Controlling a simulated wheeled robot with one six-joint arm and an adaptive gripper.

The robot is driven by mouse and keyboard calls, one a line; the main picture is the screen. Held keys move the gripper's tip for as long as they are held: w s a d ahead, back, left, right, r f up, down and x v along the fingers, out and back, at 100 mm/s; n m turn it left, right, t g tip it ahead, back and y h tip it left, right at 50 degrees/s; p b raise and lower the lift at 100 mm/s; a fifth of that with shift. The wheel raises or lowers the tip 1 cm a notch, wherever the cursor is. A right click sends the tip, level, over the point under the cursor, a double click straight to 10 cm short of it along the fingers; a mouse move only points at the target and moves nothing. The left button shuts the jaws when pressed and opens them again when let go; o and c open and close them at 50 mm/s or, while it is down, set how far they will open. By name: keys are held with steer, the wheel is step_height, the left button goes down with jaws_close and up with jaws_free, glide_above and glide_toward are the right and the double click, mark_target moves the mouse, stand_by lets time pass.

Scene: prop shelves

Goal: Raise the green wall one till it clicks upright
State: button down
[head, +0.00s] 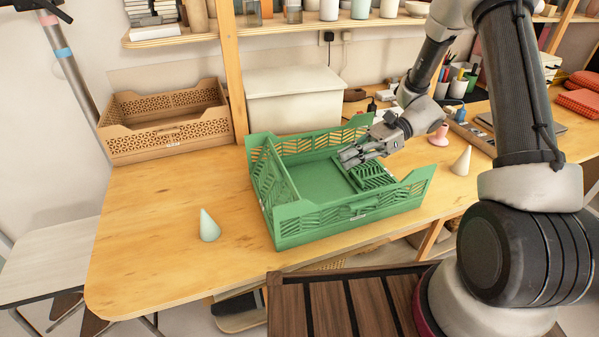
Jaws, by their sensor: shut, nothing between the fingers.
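A green folding crate (340,222) stands on the wooden table. Its left end wall (272,178), its long front wall and its back wall stand up. The right end wall (374,178) lies low inside the crate, its slotted panel lying at or near the floor. My gripper (347,158) is over the right part of the crate, pointing left, shut and empty. Its fingers are above or close to the folded panel's far edge; I cannot tell whether they touch it.
A brown crate (165,134) and a white box (293,98) stand at the back. A pale green cone (208,226) is left of the crate, a cream cone (461,162) right of it. A pink object (439,135) stands behind that.

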steer(key=shift+n, duration=0.4)
steer(key=x, duration=0.6)
steer(key=w+x, duration=0.1)
steer(key=x, duration=0.3)
steer(key=shift+w+a, duration=0.1)
steer(key=shift+a, duration=0.05)
steer(key=a, duration=0.2)
steer(key=a+r, duration=0.1)
steer(key=shift+s+r, duration=0.1)
steer(key=shift+s, duration=0.3)
steer(key=shift+s+a+r, duration=0.1)
steer(key=shift+a+r, duration=0.15)
steer(key=shift+a, duration=0.15)
